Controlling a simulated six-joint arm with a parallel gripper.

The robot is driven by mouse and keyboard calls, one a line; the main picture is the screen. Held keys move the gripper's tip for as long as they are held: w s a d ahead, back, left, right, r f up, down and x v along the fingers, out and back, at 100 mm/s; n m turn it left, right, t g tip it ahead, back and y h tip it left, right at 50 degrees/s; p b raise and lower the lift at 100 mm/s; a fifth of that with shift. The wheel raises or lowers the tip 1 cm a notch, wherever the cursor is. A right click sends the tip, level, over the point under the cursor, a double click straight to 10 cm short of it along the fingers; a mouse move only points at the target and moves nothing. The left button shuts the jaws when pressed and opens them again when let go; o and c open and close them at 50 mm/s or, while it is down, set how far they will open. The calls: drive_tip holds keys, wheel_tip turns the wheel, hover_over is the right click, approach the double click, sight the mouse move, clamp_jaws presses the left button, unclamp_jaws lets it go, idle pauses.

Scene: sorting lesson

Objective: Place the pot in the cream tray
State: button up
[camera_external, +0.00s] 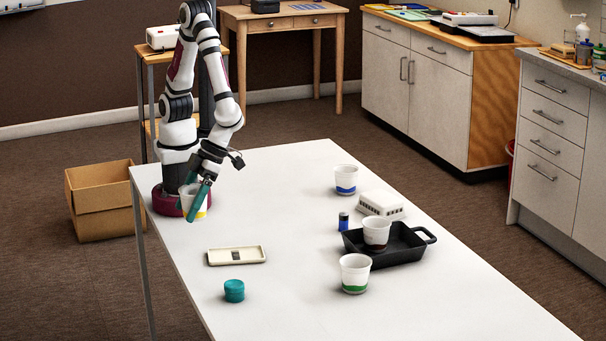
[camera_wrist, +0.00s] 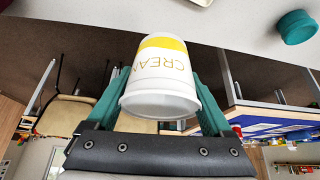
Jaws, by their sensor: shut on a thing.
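My gripper (camera_external: 192,204) is shut on a white pot (camera_external: 200,214) with a yellow band, near my arm's base at the table's far left. In the wrist view the pot (camera_wrist: 160,88) sits between the two teal fingers, its lettering reading "CREAM" upside down. I cannot tell whether it touches the table. A shallow cream tray (camera_external: 220,258) with a small dark label lies apart from the pot, nearer the camera. Part of a pale object at the top of the wrist view may be this tray.
A teal jar (camera_external: 234,291) stands in front of the tray. To the right are a blue-banded pot (camera_external: 346,176), a green-banded pot (camera_external: 355,270), a black pan (camera_external: 412,255) holding a dark-banded pot (camera_external: 376,229), a small blue cylinder (camera_external: 343,222) and a white box (camera_external: 381,203). The table's middle is clear.

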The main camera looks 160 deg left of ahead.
drive_tip(key=w+a+f, duration=0.1)
drive_tip(key=a, duration=0.1)
drive_tip(key=w+a+f, duration=0.1)
drive_tip(key=a+f, duration=0.1)
drive_tip(key=a, duration=0.1)
drive_tip(key=w+a+f, duration=0.2)
drive_tip(key=a, duration=0.1)
drive_tip(key=shift+f, duration=0.2)
drive_tip(key=shift+a+f, duration=0.15)
drive_tip(key=shift+f, duration=0.95)
drive_tip(key=shift+a+f, duration=0.1)
drive_tip(key=shift+f, duration=0.95)
drive_tip(key=shift+f, duration=0.1)
